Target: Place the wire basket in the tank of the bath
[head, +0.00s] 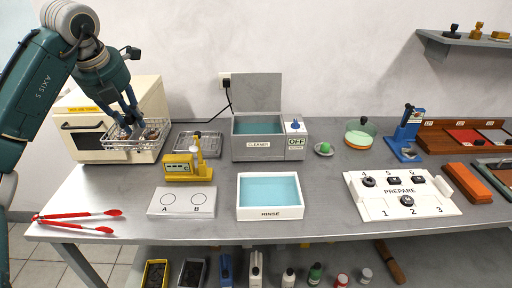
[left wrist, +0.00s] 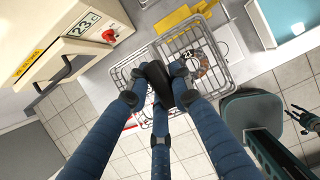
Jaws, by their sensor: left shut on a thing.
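The wire basket (head: 118,143) hangs in the air at the left of the head view, in front of the cream oven-like machine. My left gripper (head: 134,121) is shut on it. In the left wrist view the basket (left wrist: 190,38) spreads around my closed fingers (left wrist: 162,84), and a brownish ring-shaped part (left wrist: 203,64) lies in it. The bath (head: 268,155), labelled CLEANER, stands at the back centre with its lid (head: 257,92) raised. Its tank (head: 258,125) shows blue-green liquid. The basket is left of the bath and apart from it. A dark shape at the wrist view's right edge may be my right gripper.
A wire rack or tray (head: 197,141) and a yellow device (head: 190,165) lie between basket and bath. A white RINSE tray (head: 270,212) stands in front of the bath. Red tongs (head: 80,214) lie front left. A white PREPARE board (head: 385,208) is at the right.

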